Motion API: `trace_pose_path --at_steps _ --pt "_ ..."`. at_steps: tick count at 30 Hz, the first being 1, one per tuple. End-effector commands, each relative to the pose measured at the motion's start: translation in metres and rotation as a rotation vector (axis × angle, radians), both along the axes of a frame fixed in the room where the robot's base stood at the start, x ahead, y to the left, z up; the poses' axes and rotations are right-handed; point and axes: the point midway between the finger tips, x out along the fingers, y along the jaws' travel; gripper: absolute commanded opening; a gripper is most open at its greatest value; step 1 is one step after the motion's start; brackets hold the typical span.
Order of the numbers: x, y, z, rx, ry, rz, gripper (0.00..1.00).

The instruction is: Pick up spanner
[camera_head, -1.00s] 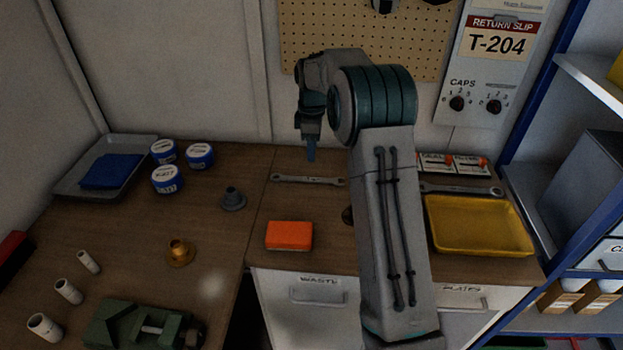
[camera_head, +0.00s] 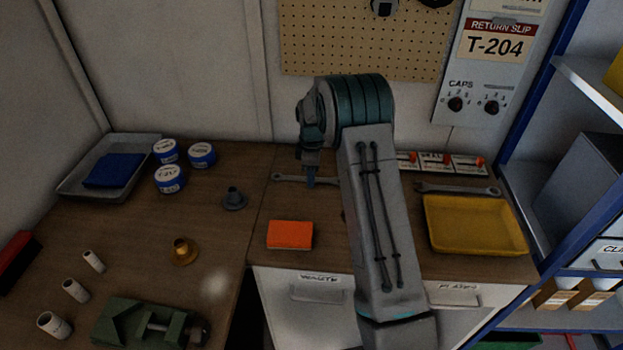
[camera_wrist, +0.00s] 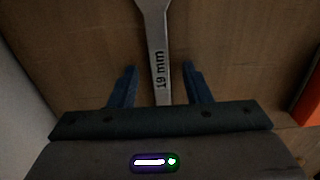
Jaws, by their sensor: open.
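A grey spanner (camera_head: 290,178) lies flat at the back of the workbench, partly hidden behind my gripper and arm in the head view. In the wrist view the spanner (camera_wrist: 158,45) is marked "19 mm", and its shaft runs between my two open fingers. My gripper (camera_head: 311,183) points down at the spanner; in the wrist view its blue fingers (camera_wrist: 160,85) stand apart, one on each side of the shaft. I cannot tell whether the fingertips touch the bench. A second spanner (camera_head: 458,189) lies to the right, behind the yellow tray.
An orange block (camera_head: 290,235) lies in front of the spanner. A yellow tray (camera_head: 475,250) is at the right, and a grey flanged part (camera_head: 234,200) and several blue-and-white tubs (camera_head: 169,180) are at the left. The wall with the pegboard (camera_head: 365,50) rises close behind.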

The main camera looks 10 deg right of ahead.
Motion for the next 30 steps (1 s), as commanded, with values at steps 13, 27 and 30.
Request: trace_pose_path --at_steps 13,27,30 --pt "0.000 0.000 0.001 0.000 -0.001 -0.001 0.00" --pt "-0.003 -0.011 0.045 0.000 -0.003 -0.006 0.00" --pt "-0.011 -0.033 0.059 -0.001 -0.004 -0.007 0.00"
